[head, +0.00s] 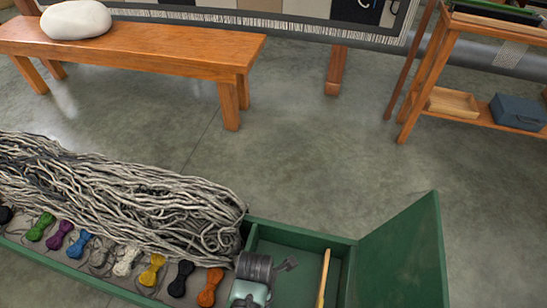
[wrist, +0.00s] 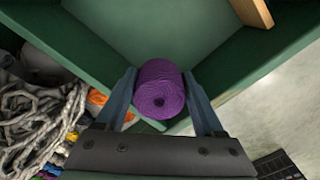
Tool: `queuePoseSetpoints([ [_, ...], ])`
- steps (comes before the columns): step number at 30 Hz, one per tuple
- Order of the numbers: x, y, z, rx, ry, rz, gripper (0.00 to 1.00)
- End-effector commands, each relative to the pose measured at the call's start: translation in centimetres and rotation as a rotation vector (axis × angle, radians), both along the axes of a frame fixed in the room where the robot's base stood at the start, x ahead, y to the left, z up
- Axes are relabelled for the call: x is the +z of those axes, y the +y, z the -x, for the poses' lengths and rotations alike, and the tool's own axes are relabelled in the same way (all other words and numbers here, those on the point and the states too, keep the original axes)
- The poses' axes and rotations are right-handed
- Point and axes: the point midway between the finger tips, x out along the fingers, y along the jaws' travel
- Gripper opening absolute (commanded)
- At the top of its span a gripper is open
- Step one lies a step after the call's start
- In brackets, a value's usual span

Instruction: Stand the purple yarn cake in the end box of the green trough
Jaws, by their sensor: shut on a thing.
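In the wrist view my gripper (wrist: 163,95) is shut on the purple yarn cake (wrist: 160,78), with one blue-grey finger on each side. The cake's flat end with its dark core hole faces the camera. Behind the cake is the green trough's end box, whose pale green floor (wrist: 150,35) and dark green walls (wrist: 70,50) show. I cannot tell whether the cake touches the box. In the head view the green trough (head: 300,236) runs along the bottom, with its end box at the right. I cannot make out the purple cake there.
Grey yarn (head: 130,195) fills the trough's left part, with several small coloured skeins, such as an orange one (head: 210,287), along its near side. A wooden slat (head: 323,280) stands in the end box. A green panel (head: 405,260) rises at its right. A bench (head: 150,45) stands behind.

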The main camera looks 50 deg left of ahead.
Motion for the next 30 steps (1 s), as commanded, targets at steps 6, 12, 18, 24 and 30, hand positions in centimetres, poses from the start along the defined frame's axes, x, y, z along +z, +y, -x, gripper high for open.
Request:
queuePoseSetpoints([
  [6,-3.9,0.0,0.0,-0.003,0.002,0.002,0.15],
  [12,-6.5,0.0,0.0,-0.004,0.001,0.001,0.15],
  [18,-9.0,-0.1,0.0,-0.005,0.002,0.002,0.15],
  [24,-9.9,0.0,-0.1,-0.005,0.0,0.0,0.15],
  [30,-9.9,0.0,-0.1,-0.005,0.0,0.001,0.15],
])
